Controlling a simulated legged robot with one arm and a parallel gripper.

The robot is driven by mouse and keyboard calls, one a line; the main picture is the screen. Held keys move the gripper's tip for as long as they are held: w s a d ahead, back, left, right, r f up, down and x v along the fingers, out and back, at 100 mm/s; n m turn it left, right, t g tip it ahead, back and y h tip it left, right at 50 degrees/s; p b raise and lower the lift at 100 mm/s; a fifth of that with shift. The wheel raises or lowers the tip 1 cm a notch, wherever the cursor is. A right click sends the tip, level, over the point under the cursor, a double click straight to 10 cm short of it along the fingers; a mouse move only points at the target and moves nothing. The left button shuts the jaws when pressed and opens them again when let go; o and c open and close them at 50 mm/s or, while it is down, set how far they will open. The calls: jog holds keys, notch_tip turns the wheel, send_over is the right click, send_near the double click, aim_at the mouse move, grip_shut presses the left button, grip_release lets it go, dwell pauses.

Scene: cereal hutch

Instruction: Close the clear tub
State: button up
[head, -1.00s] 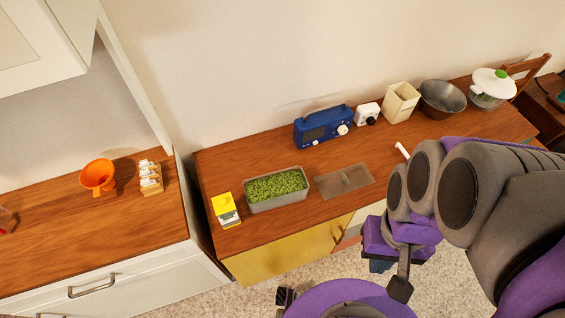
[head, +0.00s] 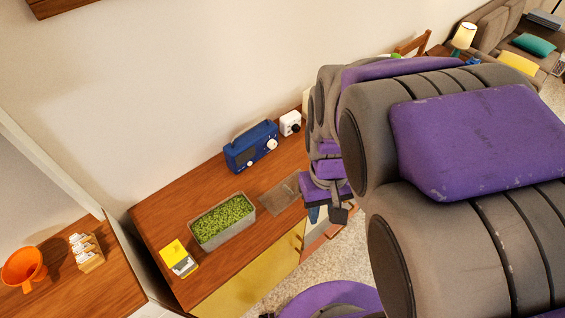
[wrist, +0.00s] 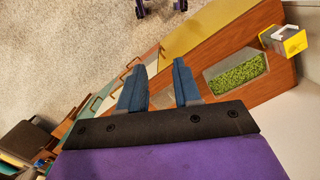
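The clear tub (head: 230,236) stands open on the wooden counter, filled with green pea-like pieces. It also shows in the wrist view (wrist: 222,64), right of my fingers. A flat, see-through lid-like panel (head: 283,194) with a small raised handle lies on the counter just right of the tub. My gripper (head: 326,213) is right of the panel in the head view, beyond the counter's front edge.
A yellow box (head: 178,258) stands left of the tub. A blue radio (head: 251,147) and a white device (head: 290,123) stand behind. An orange funnel-like item (head: 23,267) and a small rack (head: 86,251) are on the left counter. My arm hides the counter's right end.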

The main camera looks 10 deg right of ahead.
jog(key=w+d+f+n, duration=0.1)
jog(key=w+f, duration=0.2)
jog(key=w, duration=0.3)
jog(key=w+d+f, duration=0.1)
jog(key=w+f, duration=0.2)
jog(key=w, duration=0.2)
jog(key=n+t, duration=0.1)
jog(key=n, duration=0.3)
send_over(288, 189)
notch_tip(288, 189, down, 20)
jog(key=shift+w+r, duration=0.1)
jog(key=shift+r, duration=0.1)
jog(key=shift+f+b, duration=0.85)
jog(key=shift+f, duration=1.6)
jog(key=shift+f, duration=0.2)
jog(key=shift+f, duration=0.95)
jog(key=shift+r, duration=0.2)
jog(key=shift+c, duration=0.2)
